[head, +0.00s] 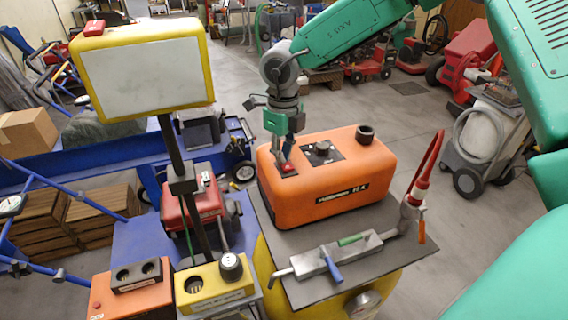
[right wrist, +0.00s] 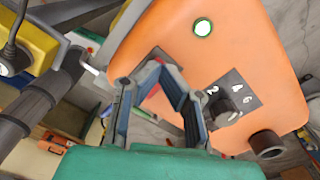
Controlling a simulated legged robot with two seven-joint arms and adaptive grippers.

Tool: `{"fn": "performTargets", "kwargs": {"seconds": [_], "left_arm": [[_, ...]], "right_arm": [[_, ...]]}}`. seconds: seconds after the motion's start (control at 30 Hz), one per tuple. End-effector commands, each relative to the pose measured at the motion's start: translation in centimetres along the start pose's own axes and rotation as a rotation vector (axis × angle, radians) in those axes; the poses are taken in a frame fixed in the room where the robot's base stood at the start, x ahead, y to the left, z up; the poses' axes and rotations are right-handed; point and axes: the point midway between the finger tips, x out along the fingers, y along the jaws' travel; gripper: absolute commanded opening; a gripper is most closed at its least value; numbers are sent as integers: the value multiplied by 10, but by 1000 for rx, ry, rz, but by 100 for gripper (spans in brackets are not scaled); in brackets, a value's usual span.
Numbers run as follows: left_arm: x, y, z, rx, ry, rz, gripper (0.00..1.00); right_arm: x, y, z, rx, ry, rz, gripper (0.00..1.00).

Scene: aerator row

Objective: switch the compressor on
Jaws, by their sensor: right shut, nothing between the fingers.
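The orange compressor (head: 325,192) sits on a dark-topped stand (head: 340,285). A red switch (head: 288,169) on a black plate is on its top, with a dark knob (head: 322,148) beside it. My right gripper (head: 284,158) is shut and empty, pointing down at the switch; I cannot tell whether it touches. In the right wrist view, the fingers (right wrist: 163,72) partly cover a red part, probably the switch (right wrist: 155,92). The knob (right wrist: 229,91) has numbers around it. A round light (right wrist: 203,27), white with a green ring, shows on the orange housing. My left gripper is out of view.
A grey metal piece (head: 330,256) with blue and green handles lies on the stand in front of the compressor. A black stub (head: 365,134) rises from the compressor's top. A yellow-framed panel (head: 145,75) on a post stands at left.

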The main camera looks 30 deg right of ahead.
Motion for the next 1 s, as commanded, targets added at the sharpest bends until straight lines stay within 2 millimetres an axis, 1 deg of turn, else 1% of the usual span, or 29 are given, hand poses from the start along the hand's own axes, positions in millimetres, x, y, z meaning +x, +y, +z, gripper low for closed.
{"fn": "performTargets", "kwargs": {"seconds": [0.07, 0.17, 0.47, 0.8, 1.0], "left_arm": [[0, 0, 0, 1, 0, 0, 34], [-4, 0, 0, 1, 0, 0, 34], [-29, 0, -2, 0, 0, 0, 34], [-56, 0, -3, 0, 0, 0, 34], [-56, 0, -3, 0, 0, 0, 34]], "right_arm": [[2, -1, -2, 1, 7, -3, 0], [-2, 0, -2, 0, 9, -5, 0], [-26, 3, -1, -2, 7, -7, 0], [-50, 1, -1, 0, 7, -4, 0], [-64, 1, 0, 0, 5, -5, 0]]}}
